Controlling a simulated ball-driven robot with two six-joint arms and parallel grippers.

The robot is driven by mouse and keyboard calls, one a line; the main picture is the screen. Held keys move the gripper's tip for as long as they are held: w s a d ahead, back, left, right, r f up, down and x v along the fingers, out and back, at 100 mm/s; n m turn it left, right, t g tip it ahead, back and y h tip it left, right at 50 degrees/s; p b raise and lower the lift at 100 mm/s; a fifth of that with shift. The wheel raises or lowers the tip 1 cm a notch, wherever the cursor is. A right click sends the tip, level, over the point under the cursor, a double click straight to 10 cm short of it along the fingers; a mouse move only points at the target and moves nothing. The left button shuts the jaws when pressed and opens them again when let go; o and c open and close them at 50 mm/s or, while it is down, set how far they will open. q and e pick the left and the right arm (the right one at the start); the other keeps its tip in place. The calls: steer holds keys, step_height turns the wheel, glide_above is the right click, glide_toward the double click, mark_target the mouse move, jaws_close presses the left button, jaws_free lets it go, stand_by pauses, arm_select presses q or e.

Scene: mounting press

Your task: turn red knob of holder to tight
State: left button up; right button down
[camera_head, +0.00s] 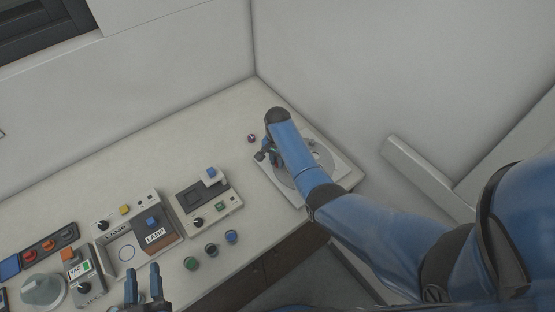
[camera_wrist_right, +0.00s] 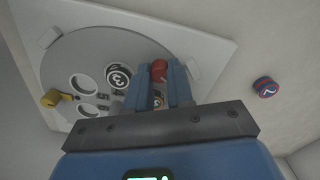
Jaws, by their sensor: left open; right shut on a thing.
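The holder is a white plate (camera_head: 339,168) with a round grey disc, at the right end of the bench in the head view. In the right wrist view the plate (camera_wrist_right: 205,28) shows its disc with round holes, one filled by a dark piece marked 3 (camera_wrist_right: 118,75). The red knob (camera_wrist_right: 159,70) stands between the blue fingertips of my right gripper (camera_wrist_right: 160,85), which is shut on it. In the head view my right arm hides the knob and part of the holder. My left gripper (camera_head: 143,276) is open and empty at the bench's front edge.
A yellow knob (camera_wrist_right: 55,98) sits on the holder's other side. A small red and blue round piece (camera_wrist_right: 265,87) lies on the bench beside the plate. Walls close off the back.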

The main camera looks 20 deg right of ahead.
steer(key=m, duration=0.4)
steer(key=shift+m, duration=0.3)
steer(key=m, duration=0.4)
steer(key=shift+m, duration=0.3)
steer(key=m, duration=0.4)
steer(key=shift+m, duration=2.2)
steer(key=c, duration=1)
jaws_free()
steer(key=shift+r, duration=0.1)
step_height(320, 180, up, 11)
steer(key=shift+b, duration=0.45)
